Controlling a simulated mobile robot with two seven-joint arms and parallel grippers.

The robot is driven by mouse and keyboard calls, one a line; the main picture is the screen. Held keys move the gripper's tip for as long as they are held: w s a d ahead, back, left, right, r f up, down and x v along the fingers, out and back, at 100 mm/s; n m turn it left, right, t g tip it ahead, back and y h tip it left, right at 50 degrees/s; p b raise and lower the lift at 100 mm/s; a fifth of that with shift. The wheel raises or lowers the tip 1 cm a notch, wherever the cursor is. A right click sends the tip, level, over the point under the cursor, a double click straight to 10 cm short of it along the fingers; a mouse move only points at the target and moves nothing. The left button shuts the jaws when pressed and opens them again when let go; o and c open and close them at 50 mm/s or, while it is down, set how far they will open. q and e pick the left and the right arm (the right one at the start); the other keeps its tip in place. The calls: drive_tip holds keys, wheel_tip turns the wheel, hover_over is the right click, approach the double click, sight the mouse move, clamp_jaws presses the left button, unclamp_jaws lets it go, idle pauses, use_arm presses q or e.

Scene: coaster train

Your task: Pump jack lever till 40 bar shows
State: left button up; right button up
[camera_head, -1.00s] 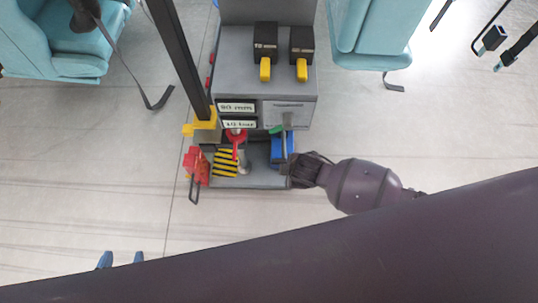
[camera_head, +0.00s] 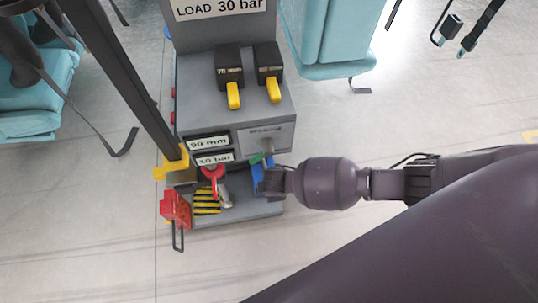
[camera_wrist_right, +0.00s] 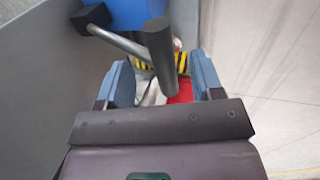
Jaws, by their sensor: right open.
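My right gripper (camera_head: 268,181) is at the right side of the low grey shelf, in front of the console. In the right wrist view its blue fingers (camera_wrist_right: 163,82) are apart, one on each side of the lever's dark grip (camera_wrist_right: 160,48); contact cannot be told. In the head view the jack (camera_head: 257,176) is partly hidden by the gripper. The lower display (camera_head: 214,158) reads a bar value, its digits too small to be sure of. My left gripper is out of view.
The grey console (camera_head: 235,115) carries two black boxes with yellow levers (camera_head: 233,95). A "LOAD 30 bar" sign (camera_head: 220,8) is above. A red-handled part (camera_head: 212,173), striped block (camera_head: 206,200) and red box (camera_head: 175,208) are left of the jack. Teal seats (camera_head: 335,35) stand behind.

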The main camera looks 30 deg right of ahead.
drive_tip(key=shift+x, duration=0.85)
drive_tip(key=shift+w+b, duration=0.1)
drive_tip(key=shift+b, duration=0.2)
drive_tip(key=shift+f, duration=0.1)
clamp_jaws()
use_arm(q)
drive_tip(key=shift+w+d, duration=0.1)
use_arm(e)
drive_tip(key=shift+s+a+f, duration=0.1)
drive_tip(key=shift+s+f, duration=0.5)
drive_tip(key=shift+f, duration=0.3)
unclamp_jaws()
drive_tip(key=shift+w, duration=0.1)
drive_tip(key=shift+r, duration=0.1)
